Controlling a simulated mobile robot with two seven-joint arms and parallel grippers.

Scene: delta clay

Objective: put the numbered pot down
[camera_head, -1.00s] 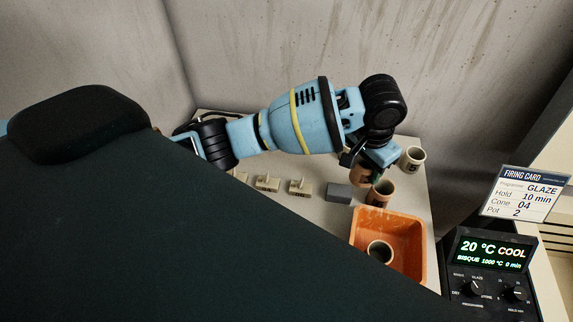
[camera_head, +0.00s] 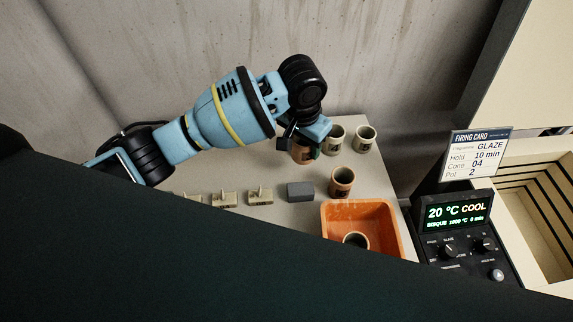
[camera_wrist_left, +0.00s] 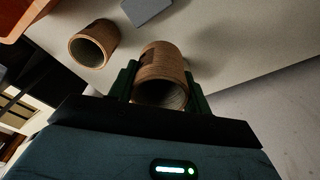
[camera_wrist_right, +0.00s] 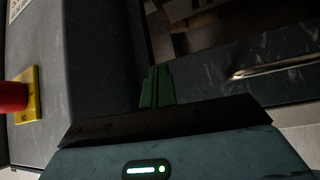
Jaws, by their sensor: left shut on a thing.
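My left gripper (camera_head: 308,146) is shut on a brown pot (camera_head: 301,154) over the back of the table. In the left wrist view, this pot (camera_wrist_left: 162,62) sits between the green fingers (camera_wrist_left: 160,84) with its open mouth towards the camera. A dark mark shows on its side, but I cannot read a number. I cannot tell whether its base touches the table. A second brown pot (camera_head: 342,182) stands apart, nearer the orange bin. My right gripper (camera_wrist_right: 158,87) shows only in its wrist view, with its fingers together and nothing between them.
Two cream pots (camera_head: 335,140) (camera_head: 366,138) stand right of the held pot. A grey block (camera_head: 300,192) and several cream stamp-like pieces (camera_head: 260,196) lie in front. The orange bin (camera_head: 394,236) holds another pot (camera_head: 355,240). A firing card (camera_head: 475,155), a controller (camera_head: 462,225) and an open kiln (camera_head: 530,200) are at right.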

